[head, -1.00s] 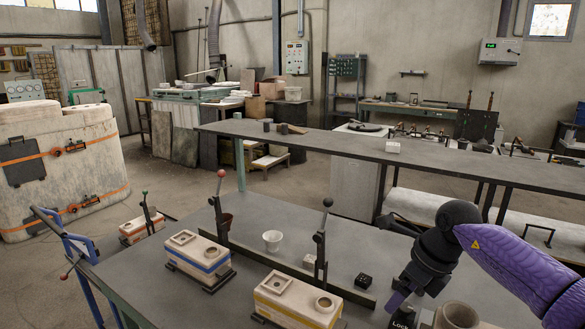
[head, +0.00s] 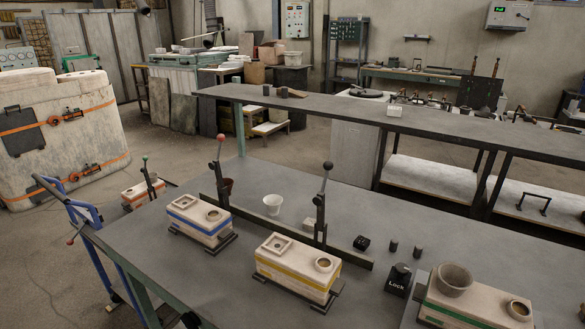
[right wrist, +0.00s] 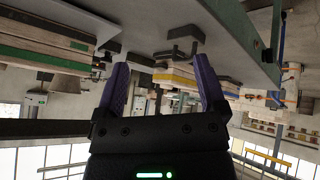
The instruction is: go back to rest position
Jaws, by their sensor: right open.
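My right gripper (right wrist: 161,66) shows in the right wrist view with its two purple fingers spread apart and nothing held between them. That view is upside down, and the grey table (right wrist: 245,35) edge runs across its upper part. A yellow-striped mould (right wrist: 172,77) shows beyond the fingers, and a green-striped one (right wrist: 50,48) lies to the left. In the head view neither of my arms shows. My left gripper is in no view.
On the table (head: 150,262) stand a blue-striped mould (head: 200,228), a yellow-striped mould (head: 290,275) and a green-striped mould (head: 470,312) with a round cup (head: 455,279) on it. A black "Lock" block (head: 399,279), upright levers (head: 321,210) and a white cup (head: 273,204) stand nearby.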

